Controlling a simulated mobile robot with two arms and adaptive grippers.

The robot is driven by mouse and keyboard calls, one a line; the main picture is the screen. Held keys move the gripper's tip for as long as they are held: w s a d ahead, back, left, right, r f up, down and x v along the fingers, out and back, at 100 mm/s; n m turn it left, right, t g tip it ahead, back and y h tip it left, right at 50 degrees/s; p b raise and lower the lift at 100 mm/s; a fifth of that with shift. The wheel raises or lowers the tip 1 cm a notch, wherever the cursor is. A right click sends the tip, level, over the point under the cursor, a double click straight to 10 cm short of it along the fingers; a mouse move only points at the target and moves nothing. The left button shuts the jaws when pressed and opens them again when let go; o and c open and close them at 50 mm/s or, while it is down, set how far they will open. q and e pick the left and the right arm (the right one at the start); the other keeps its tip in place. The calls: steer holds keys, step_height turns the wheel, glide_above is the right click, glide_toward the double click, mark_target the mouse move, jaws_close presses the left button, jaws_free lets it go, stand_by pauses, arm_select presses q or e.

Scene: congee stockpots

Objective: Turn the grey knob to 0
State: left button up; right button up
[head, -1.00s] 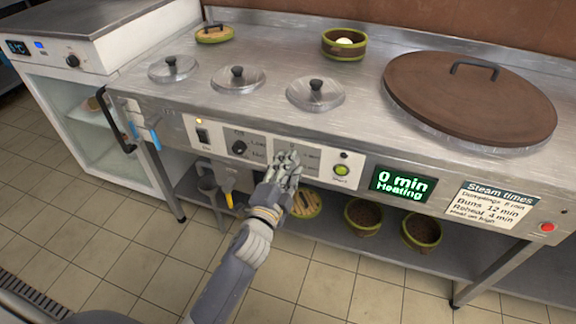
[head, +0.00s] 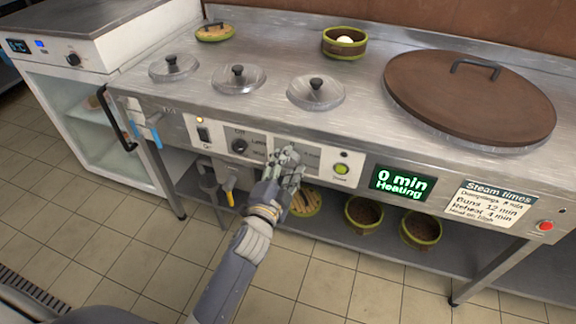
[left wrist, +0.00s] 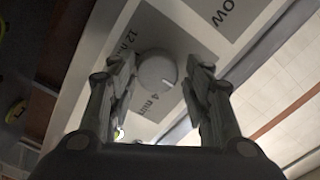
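The grey knob (left wrist: 157,71) shows in the left wrist view on a light panel with grey label patches reading "12 min" and "4 min". A small dark mark on its rim lies on the side toward "4 min". My left gripper (left wrist: 162,78) has one finger on each side of the knob, with narrow gaps visible; contact is not clear. In the head view my left gripper (head: 288,158) is at the control panel (head: 262,144) and hides the grey knob. The display (head: 402,184) reads "0 min Heating". My right gripper is not in view.
A green button (head: 341,169) is to the right. Lidded pots and a large brown lid (head: 470,95) are above. A shelf with baskets (head: 363,216) is below.

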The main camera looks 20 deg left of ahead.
arm_select(q)
steer(key=shift+f, duration=0.1)
steer(key=shift+s, duration=0.2)
steer(key=s, duration=1.1)
steer(key=shift+s+a, duration=0.15)
steer(key=shift+s, duration=0.15)
